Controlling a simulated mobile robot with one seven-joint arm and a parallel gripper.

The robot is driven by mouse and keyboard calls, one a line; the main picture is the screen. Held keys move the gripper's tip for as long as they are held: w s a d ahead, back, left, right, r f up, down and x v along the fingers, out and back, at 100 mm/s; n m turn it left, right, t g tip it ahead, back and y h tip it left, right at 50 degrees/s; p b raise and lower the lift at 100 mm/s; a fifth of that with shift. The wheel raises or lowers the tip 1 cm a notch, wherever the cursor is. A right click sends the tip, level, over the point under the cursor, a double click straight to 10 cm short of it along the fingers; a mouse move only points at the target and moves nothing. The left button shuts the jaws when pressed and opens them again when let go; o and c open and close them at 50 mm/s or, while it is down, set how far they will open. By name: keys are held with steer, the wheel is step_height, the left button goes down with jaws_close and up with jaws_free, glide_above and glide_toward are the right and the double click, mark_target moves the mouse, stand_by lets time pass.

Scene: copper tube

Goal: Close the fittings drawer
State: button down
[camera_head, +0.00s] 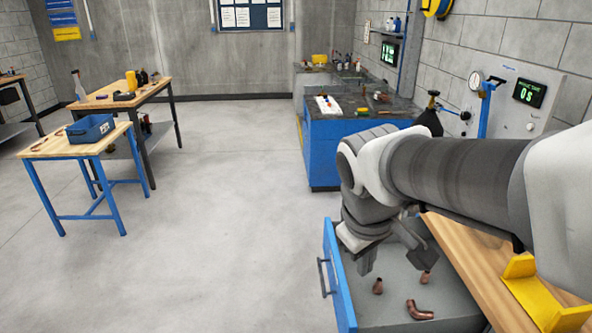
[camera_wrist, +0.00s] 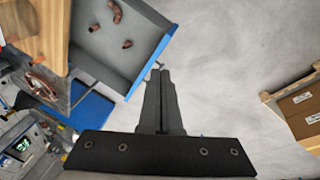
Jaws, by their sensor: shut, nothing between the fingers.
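The fittings drawer (camera_head: 341,281) stands open at the bottom right of the head view. It has a blue front, a dark bar handle (camera_head: 323,277) on its outer face and a grey interior. Copper fittings (camera_head: 420,310) lie inside it. The drawer also shows at the top of the wrist view (camera_wrist: 153,60), with its blue front edge slanting. My gripper (camera_head: 366,266) points down and appears over the drawer near its front. In the wrist view my gripper (camera_wrist: 160,73) is shut and empty, its tips close to the blue front. I cannot tell whether they touch it.
A wooden worktop (camera_head: 465,255) with a yellow bracket (camera_head: 540,295) lies right of the drawer. A blue cabinet (camera_head: 340,150) stands beyond it. A small blue-legged table (camera_head: 75,146) with a blue bin (camera_head: 91,129) stands left. The floor between is clear.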

steer(key=w+a+f+n+g+h+b, duration=0.1)
steer(key=w+a+f+n, duration=0.3)
steer(key=f, duration=0.3)
steer(key=w+a+f+n+g+h, duration=0.1)
steer(key=w+a+f+n, duration=0.1)
steer(key=w+f+n, duration=0.45)
steer(key=w+a+f+n+g+h+b, duration=0.1)
steer(key=w+a+f+n, duration=0.2)
steer(key=f, duration=0.5)
steer(key=m+b, duration=0.1)
glide_toward(339, 319)
steer(key=a+x, duration=0.1)
steer(key=x, duration=0.3)
steer(key=shift+w+d+f, duration=0.2)
steer(key=shift+d+f, duration=0.1)
steer(key=shift+d, duration=0.2)
steer(key=shift+d, duration=0.15)
steer(key=d+p, duration=0.6)
steer(key=d, duration=2.8)
steer(key=shift+w+d, duration=0.1)
steer(key=shift+w, duration=0.05)
steer(key=shift+d, duration=0.1)
